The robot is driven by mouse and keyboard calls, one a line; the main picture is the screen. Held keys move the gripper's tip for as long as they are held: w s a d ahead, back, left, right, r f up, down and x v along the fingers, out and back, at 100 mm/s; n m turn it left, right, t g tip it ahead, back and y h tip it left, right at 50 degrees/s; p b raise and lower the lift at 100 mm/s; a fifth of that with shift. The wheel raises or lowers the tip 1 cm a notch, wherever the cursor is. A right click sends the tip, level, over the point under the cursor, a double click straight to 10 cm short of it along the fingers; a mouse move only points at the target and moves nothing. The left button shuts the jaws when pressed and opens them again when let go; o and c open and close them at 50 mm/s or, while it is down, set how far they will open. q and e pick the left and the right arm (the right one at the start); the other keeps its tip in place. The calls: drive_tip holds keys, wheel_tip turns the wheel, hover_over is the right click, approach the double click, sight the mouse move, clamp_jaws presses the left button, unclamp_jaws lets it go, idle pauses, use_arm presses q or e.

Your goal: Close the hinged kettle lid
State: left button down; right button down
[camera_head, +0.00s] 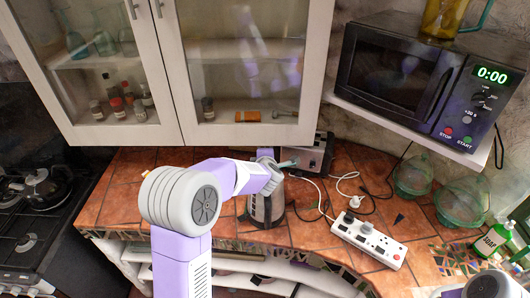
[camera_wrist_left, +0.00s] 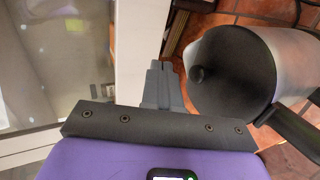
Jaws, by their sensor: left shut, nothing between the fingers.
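The kettle (camera_head: 266,208) stands on the tiled counter, partly hidden behind my left arm in the head view. The dark handle (camera_wrist_left: 288,126) is at lower right. My left gripper (camera_head: 289,164) is shut and empty at the kettle's top. In the wrist view its fingers (camera_wrist_left: 159,68) are beside the spout, left of the lid. My right gripper is out of view.
A toaster (camera_head: 309,155) stands behind the kettle. A white power strip (camera_head: 368,240) with cables lies to its right. Glass cabinet doors (camera_head: 250,65) hang above, and a microwave (camera_head: 398,75) sits at upper right. Green glass jars (camera_head: 461,203) and a soap bottle (camera_head: 493,240) stand farther right.

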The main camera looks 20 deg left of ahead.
use_arm(q)
wheel_tip(320, 180, up, 4)
drive_tip(key=p, duration=0.3)
drive_tip(key=shift+s, duration=0.15)
wheel_tip(320, 180, up, 10)
drive_tip(key=p, duration=0.3)
drive_tip(key=shift+s+p, duration=0.3)
drive_tip(key=shift+s, duration=0.05)
drive_tip(key=shift+f, duration=0.2)
